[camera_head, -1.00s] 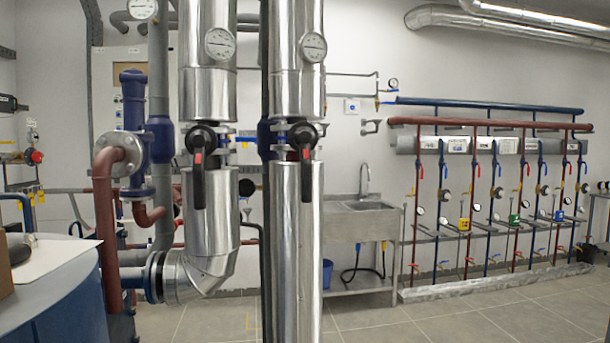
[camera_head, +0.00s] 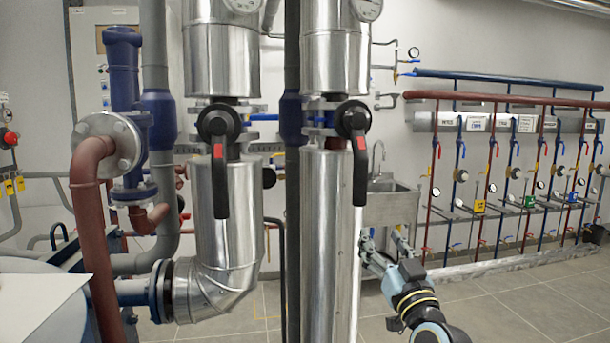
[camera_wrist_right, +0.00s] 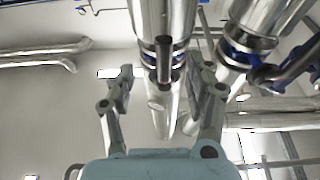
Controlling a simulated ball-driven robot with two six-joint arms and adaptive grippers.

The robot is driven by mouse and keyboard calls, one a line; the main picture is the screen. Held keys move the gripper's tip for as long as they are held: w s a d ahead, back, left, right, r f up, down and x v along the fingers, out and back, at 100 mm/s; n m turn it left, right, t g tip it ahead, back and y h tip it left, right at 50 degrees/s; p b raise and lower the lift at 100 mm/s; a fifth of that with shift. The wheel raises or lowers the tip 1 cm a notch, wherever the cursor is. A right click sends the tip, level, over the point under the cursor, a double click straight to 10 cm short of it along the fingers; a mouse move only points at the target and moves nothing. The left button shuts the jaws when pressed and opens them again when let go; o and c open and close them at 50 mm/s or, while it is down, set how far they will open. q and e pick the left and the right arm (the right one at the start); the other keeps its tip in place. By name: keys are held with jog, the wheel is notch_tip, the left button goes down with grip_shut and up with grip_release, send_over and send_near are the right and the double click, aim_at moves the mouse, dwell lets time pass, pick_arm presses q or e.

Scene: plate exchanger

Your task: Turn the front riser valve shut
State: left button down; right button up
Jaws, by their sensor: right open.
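Two shiny metal-clad risers stand side by side, each with a black lever valve bearing a red mark. The left valve lever (camera_head: 220,178) and the right valve lever (camera_head: 359,165) both hang straight down along their pipes. I cannot tell for certain which is the front riser. My right gripper (camera_head: 384,245) is open and empty, pointing up, low and just right of the right riser (camera_head: 328,235). In the right wrist view its spread fingers (camera_wrist_right: 162,95) frame a riser and its dark lever (camera_wrist_right: 164,62), apart from it. My left gripper is out of view.
A red-brown pipe (camera_head: 92,230) and a blue fitting (camera_head: 124,80) stand at left. A sink (camera_head: 390,200) is behind the right riser. A manifold with red pipe (camera_head: 500,97) lines the right wall. Floor (camera_head: 500,300) at right is clear.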

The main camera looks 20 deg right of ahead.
jog(key=t, duration=0.1)
send_near(362, 188)
jog(key=w+r, duration=0.2)
jog(key=x, duration=0.6)
jog(key=f+x, duration=0.1)
jog(key=x, duration=0.2)
jog(key=shift+w+d+f, duration=0.1)
jog(key=shift+w+d, duration=0.05)
jog(key=shift+d, duration=0.1)
grip_shut()
